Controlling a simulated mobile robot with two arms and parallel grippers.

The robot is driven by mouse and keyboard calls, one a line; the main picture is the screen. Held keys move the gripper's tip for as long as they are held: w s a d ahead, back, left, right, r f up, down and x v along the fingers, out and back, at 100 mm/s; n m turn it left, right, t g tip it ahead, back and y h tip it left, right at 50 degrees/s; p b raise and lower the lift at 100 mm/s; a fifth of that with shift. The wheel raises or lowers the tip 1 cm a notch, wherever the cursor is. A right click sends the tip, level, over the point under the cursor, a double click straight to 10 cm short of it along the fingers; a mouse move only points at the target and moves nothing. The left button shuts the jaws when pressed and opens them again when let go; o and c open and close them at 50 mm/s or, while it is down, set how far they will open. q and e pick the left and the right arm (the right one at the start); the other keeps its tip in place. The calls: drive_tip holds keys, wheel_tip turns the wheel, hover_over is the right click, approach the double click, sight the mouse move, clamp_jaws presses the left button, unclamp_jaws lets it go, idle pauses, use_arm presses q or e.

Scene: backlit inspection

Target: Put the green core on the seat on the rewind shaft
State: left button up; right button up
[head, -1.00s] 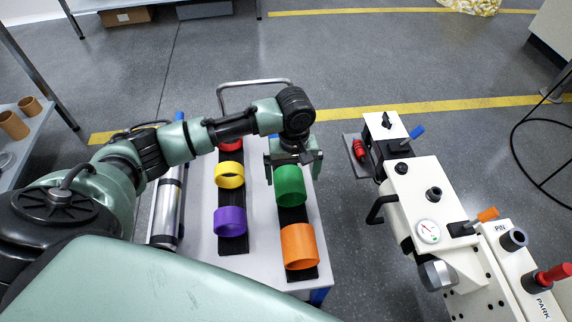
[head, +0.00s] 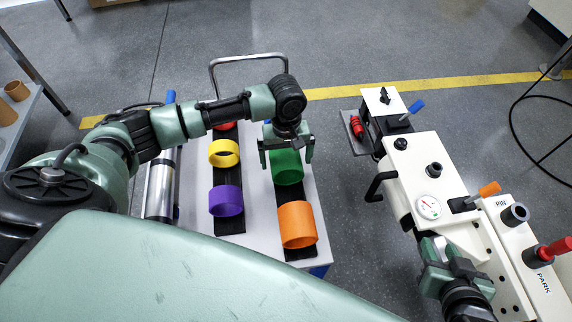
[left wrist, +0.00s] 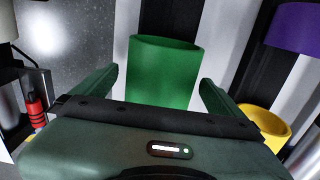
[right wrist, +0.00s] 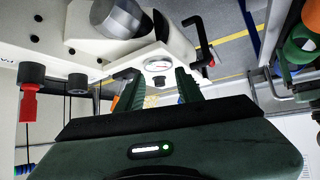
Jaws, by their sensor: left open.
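The green core (head: 287,168) stands on the right dark strip of the cart, behind the orange core. My left gripper (head: 285,150) is open above it, pointing down. In the left wrist view the green core (left wrist: 162,75) shows ahead between the two spread fingers, with gaps at both sides. My right gripper (head: 446,258) is at the near side of the white machine (head: 428,160). In the right wrist view its fingers are apart and nothing shows held. A grey metal cylinder (right wrist: 118,18) sticks out of the machine there. I cannot make out the seat on the rewind shaft.
An orange core (head: 297,225), a purple core (head: 226,201) and a yellow core (head: 224,153) stand on the cart (head: 257,245). A red core (head: 226,126) is partly hidden by my left arm. A floor gap separates cart and machine.

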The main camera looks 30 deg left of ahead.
use_arm(q)
wheel_tip(320, 180, down, 3)
drive_tip(key=shift+r+b, duration=0.2)
drive_tip(key=shift+b, duration=0.25)
drive_tip(key=c, duration=1.5)
drive_tip(key=shift+o, duration=0.2)
use_arm(e)
drive_tip(key=w+a+r+t+y, duration=0.1)
drive_tip(key=w+r+t, duration=0.2)
drive_tip(key=r, duration=0.1)
drive_tip(key=shift+w+a+r, duration=0.3)
drive_tip(key=shift+w+a, duration=0.05)
use_arm(q)
drive_tip(key=shift+r, duration=0.1)
